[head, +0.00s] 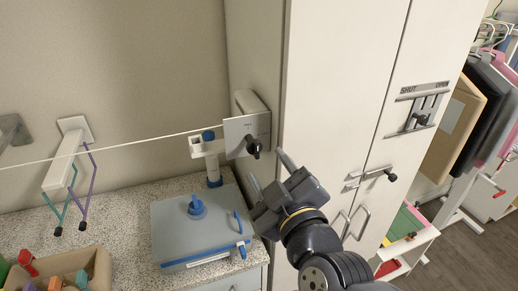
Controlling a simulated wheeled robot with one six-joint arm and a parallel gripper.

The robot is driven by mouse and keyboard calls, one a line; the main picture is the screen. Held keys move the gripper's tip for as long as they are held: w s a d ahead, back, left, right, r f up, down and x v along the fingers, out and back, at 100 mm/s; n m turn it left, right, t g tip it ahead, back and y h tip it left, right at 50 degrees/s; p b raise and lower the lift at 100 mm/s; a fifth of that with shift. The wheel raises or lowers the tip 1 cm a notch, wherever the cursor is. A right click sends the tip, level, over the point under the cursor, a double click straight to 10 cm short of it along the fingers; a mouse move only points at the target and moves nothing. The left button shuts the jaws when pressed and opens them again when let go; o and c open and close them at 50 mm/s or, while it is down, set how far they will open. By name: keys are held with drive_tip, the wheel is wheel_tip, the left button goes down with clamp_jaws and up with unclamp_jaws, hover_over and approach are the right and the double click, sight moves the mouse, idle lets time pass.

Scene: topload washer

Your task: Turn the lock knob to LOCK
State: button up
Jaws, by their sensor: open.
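A dark knob (254,147) sits on a metal plate (236,131) at the front of a pale box on the cabinet's left side. It looks like the lock knob, but the small marks on its plate are too small to read, so its setting cannot be told. My gripper (267,171) is open and empty, its two fingers spread. The fingertips are just below and right of the knob in the picture, and no contact with it shows.
A tall pale cabinet (335,80) stands right of the knob, with a SHUT/OPEN slide latch (421,117) and a dark-ended bolt (371,177). A grey-lidded box (172,235) lies on the speckled counter (128,205). A cord (120,145) runs left. A bin (60,265) sits lower left.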

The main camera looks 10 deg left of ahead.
sight(258, 153)
drive_tip(key=x, duration=0.8)
drive_tip(key=shift+w, duration=0.15)
drive_tip(key=c, duration=1)
